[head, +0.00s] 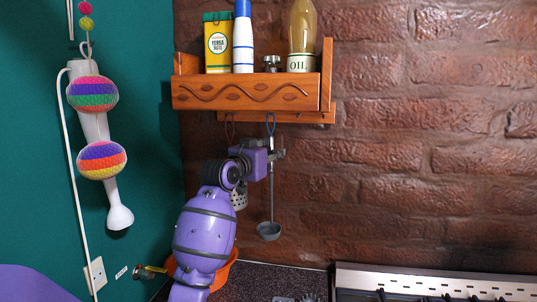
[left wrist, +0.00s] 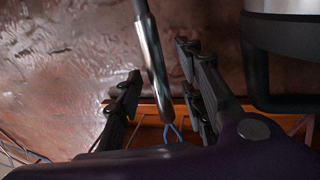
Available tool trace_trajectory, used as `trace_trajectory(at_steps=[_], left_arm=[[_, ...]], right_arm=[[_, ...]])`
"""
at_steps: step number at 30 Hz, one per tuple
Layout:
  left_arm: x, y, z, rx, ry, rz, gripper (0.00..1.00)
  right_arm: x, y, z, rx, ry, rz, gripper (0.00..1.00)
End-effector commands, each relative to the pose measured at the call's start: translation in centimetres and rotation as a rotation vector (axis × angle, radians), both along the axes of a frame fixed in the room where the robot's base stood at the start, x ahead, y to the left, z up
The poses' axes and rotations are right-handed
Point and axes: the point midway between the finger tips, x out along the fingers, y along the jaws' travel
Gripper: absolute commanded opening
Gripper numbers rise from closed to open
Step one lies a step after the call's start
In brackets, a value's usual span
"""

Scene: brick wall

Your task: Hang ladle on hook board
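The ladle has a grey bowl (head: 268,231) and a thin upright handle (head: 271,195), with a blue loop (head: 270,123) at its top. The loop is at the underside of the wooden hook board (head: 300,117); the hook itself is too small to make out. My left gripper (head: 277,153) is at the upper handle, just below the loop. In the left wrist view its fingers (left wrist: 163,95) stand apart on either side of the handle (left wrist: 152,55), with visible gaps. The blue loop (left wrist: 172,132) shows there against the wood. My right gripper is not in view.
A perforated utensil (head: 239,196) hangs close behind my left wrist, with a red loop (head: 229,126) above. The shelf (head: 245,92) holds a yellow-green tin (head: 217,43), a white-blue bottle (head: 243,38) and an oil bottle (head: 302,30). A stove (head: 430,280) stands lower right. The brick wall right is clear.

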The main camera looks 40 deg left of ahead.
Motion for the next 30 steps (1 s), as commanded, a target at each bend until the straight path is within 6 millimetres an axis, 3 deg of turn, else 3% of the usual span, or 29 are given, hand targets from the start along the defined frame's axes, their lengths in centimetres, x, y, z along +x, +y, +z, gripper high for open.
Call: trace_trajectory(at_steps=[3,11,30], left_arm=[[-0.01,-0.01,-0.03,0.0,0.0,0.0,0.35],[-0.03,-0.01,-0.03,0.0,0.0,0.0,0.01],[-0.66,-0.32,0.12,0.001,0.0,0.0,0.0]], right_arm=[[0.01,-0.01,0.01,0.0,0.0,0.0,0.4],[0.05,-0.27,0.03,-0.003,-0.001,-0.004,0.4],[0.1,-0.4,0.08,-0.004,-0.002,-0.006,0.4]])
